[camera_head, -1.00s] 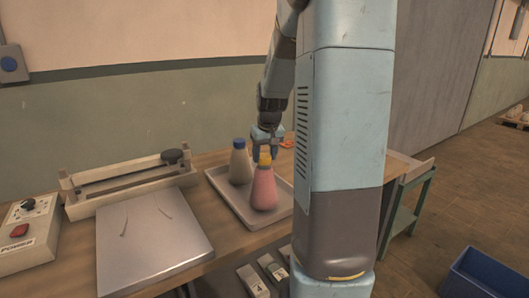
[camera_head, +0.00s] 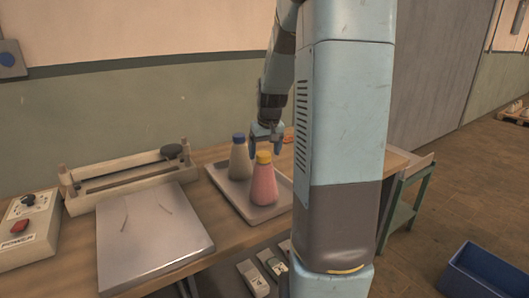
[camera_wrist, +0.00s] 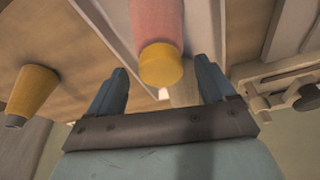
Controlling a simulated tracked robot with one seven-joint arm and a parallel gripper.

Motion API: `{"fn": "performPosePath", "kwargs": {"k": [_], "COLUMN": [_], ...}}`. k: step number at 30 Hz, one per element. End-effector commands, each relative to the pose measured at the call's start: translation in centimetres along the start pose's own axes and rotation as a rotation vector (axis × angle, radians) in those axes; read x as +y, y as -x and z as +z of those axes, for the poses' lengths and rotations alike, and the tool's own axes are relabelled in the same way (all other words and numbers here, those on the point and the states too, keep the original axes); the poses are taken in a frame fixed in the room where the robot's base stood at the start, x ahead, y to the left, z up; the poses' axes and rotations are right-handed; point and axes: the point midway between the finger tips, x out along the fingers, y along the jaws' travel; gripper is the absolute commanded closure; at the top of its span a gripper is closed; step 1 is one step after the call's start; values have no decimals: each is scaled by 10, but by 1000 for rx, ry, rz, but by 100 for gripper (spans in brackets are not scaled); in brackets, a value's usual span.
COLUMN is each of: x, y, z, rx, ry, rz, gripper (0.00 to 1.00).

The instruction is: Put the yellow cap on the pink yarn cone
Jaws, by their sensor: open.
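The pink yarn cone (camera_head: 264,187) stands upright on a tray. The yellow cap (camera_head: 263,157) sits on its top. In the wrist view the pink cone (camera_wrist: 157,20) points toward me, with the yellow cap (camera_wrist: 161,65) on its narrow end. My gripper (camera_head: 266,150) is open and empty, just behind the cap in the head view. In the wrist view my gripper (camera_wrist: 160,80) has its fingers spread to either side of the cap, with gaps between. The cap's far side is hidden.
A yellow cone (camera_wrist: 34,92) shows left in the wrist view. A metal plate (camera_head: 151,236) and power box (camera_head: 28,230) lie left. A blue bin (camera_head: 484,274) is lower right.

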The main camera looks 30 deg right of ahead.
Motion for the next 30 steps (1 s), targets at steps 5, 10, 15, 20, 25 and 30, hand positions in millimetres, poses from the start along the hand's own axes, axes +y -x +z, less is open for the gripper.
{"fn": "performPosePath", "kwargs": {"k": [5, 10, 15, 20, 25, 30], "x": [0, 0, 0, 0, 0, 0], "y": [28, 62, 94, 116, 128, 130], "z": [-1, -1, -1, -1, 0, 0], "rx": [6, 5, 5, 3, 1, 0], "ry": [0, 0, 1, 1, 1, 0], "rz": [1, 2, 2, 1, 0, 0], "gripper": [17, 17, 17, 17, 17, 17]}}
